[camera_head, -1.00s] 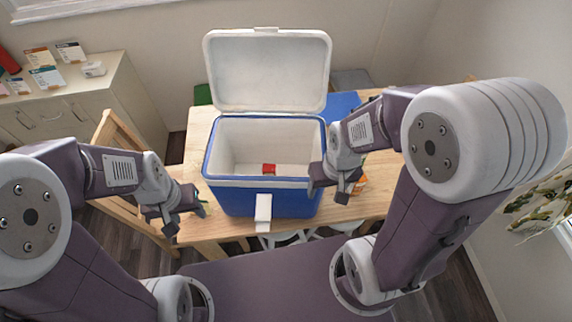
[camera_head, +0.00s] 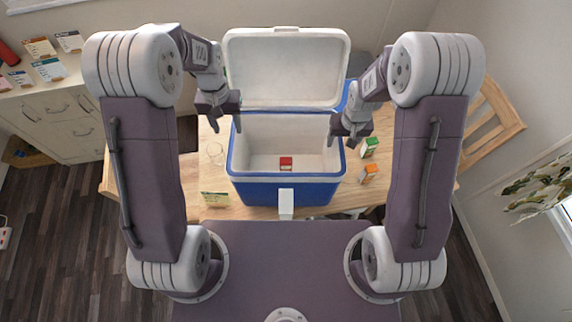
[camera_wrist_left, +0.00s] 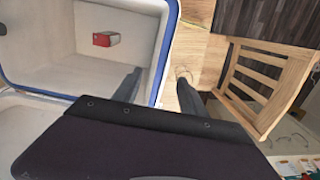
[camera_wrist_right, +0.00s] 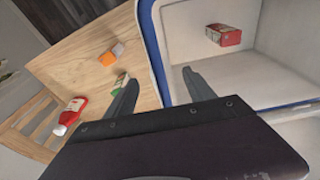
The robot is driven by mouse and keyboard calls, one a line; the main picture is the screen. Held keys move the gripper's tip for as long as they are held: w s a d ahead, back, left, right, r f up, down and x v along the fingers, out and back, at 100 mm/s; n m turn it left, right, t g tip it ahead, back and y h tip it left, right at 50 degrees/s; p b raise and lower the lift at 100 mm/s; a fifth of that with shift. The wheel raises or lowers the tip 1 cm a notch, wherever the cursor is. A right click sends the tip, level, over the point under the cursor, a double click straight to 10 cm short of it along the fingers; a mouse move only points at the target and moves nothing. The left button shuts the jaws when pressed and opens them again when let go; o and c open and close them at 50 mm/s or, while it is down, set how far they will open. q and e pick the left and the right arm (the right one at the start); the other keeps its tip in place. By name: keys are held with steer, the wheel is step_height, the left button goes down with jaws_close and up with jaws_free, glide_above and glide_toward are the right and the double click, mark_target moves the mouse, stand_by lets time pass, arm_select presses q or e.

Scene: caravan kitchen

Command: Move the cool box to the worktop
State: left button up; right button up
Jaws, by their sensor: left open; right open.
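The blue and white cool box (camera_head: 287,190) stands on the wooden table (camera_head: 225,180) with its white lid (camera_head: 285,68) raised at the back. A small red carton (camera_head: 286,163) lies inside it and also shows in the left wrist view (camera_wrist_left: 106,39). My left gripper (camera_head: 224,112) is open at the box's left wall; in the left wrist view, one finger is on the inner side and one on the outer. My right gripper (camera_head: 338,130) is open at the right wall, its fingers likewise on either side in the right wrist view. I cannot tell whether they touch.
A green carton (camera_head: 369,147) and an orange carton (camera_head: 369,173) stand right of the box. A clear glass (camera_head: 215,152) and a small card (camera_head: 214,199) are on its left. A red bottle (camera_wrist_right: 70,115) lies or stands on the table. A cream cabinet (camera_head: 60,120) is at left, a wooden chair (camera_head: 490,125) at right.

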mark_target(232, 141)
arm_select(q)
steer(key=shift+w+f, duration=0.1)
steer(key=shift+w, duration=0.15)
arm_select(e)
steer(key=shift+w+f, duration=0.2)
steer(key=shift+f, duration=0.05)
arm_select(q)
steer(key=shift+s+d, duration=0.2)
steer(key=shift+s, duration=0.1)
arm_select(e)
steer(key=shift+s+d+r, duration=0.1)
steer(key=shift+s, duration=0.15)
arm_select(q)
steer(key=shift+s+f, duration=0.1)
steer(key=shift+f, duration=0.05)
arm_select(e)
steer(key=shift+f, duration=0.25)
arm_select(q)
steer(key=f, duration=0.7)
steer(key=shift+w+a, duration=0.1)
steer(key=shift+w, duration=0.15)
steer(key=shift+f, duration=0.8)
arm_select(e)
step_height(232, 141, down, 8)
steer(key=w, duration=0.1)
steer(key=shift+w+f, duration=0.25)
arm_select(q)
steer(key=shift+c, duration=0.3)
arm_select(e)
steer(key=shift+c, duration=0.3)
